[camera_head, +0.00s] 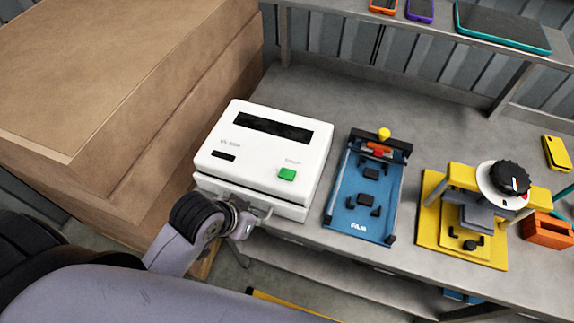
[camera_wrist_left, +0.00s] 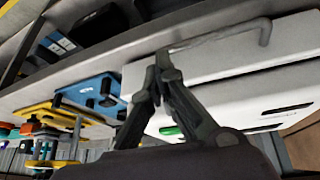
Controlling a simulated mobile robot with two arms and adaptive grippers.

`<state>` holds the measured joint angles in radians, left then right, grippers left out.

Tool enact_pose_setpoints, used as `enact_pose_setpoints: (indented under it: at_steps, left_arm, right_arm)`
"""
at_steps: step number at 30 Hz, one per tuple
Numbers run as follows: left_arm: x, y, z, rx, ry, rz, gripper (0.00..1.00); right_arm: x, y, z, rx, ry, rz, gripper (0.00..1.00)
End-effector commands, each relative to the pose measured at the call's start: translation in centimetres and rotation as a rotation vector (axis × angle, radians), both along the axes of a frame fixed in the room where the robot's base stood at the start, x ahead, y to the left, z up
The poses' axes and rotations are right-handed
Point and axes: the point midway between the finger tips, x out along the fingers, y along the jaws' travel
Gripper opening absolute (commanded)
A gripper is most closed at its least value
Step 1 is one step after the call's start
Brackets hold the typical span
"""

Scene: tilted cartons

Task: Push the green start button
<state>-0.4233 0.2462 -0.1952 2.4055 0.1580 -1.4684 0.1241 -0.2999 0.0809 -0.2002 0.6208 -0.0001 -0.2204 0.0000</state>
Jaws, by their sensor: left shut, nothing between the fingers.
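The green start button (camera_head: 287,174) is on the sloped top of a white machine (camera_head: 262,150), near its front right. In the left wrist view, part of the green button (camera_wrist_left: 170,131) shows beside the fingers. My left gripper (camera_head: 246,222) is low at the machine's front edge, to the left of the button and apart from it. In the left wrist view my left gripper (camera_wrist_left: 160,72) has its fingertips together with nothing between them, in front of the white machine (camera_wrist_left: 230,75) near its grey bar handle (camera_wrist_left: 220,36). My right gripper is not in view.
Large stacked cartons (camera_head: 120,70) stand left of the machine. To its right are a blue film fixture (camera_head: 345,215) and a yellow fixture (camera_head: 432,235) with a black dial, on the grey bench (camera_head: 320,95). A shelf (camera_head: 345,62) runs along the back. An orange block (camera_head: 548,232) is at the right.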

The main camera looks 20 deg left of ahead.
Motion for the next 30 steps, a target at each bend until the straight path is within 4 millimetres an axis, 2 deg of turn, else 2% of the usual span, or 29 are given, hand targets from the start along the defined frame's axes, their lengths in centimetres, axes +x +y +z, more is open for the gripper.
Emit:
enact_pose_setpoints:
  at_steps: [1, 3, 9, 12, 15, 18, 22, 30]
  left_arm:
    - [1.6, -0.7, 0.9, -0.024, -0.037, -0.022, 0.00]
    - [3.4, -1.8, 2.1, -0.071, -0.074, -0.045, 0.00]
    - [7.9, -4.5, 6.3, -0.218, -0.143, -0.109, 0.00]
    - [9.9, -5.2, 8.9, -0.297, -0.145, -0.123, 0.00]
    - [11.5, -5.0, 11.3, -0.370, -0.118, -0.104, 0.00]
    - [12.6, -4.3, 13.3, -0.424, -0.085, -0.063, 0.00]
    - [13.4, -3.5, 14.9, -0.472, -0.054, -0.013, 0.00]
    - [13.6, -3.3, 15.4, -0.494, -0.040, 0.008, 0.00]
  right_arm:
    - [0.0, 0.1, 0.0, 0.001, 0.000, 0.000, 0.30]
    - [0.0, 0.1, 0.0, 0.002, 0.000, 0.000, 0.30]
    - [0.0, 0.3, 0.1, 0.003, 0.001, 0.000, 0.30]
    - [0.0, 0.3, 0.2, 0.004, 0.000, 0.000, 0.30]
    - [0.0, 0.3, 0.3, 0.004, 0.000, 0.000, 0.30]
    - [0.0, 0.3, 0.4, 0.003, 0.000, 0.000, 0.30]
    - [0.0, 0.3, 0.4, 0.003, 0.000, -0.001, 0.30]
    - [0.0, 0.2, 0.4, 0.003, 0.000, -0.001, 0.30]
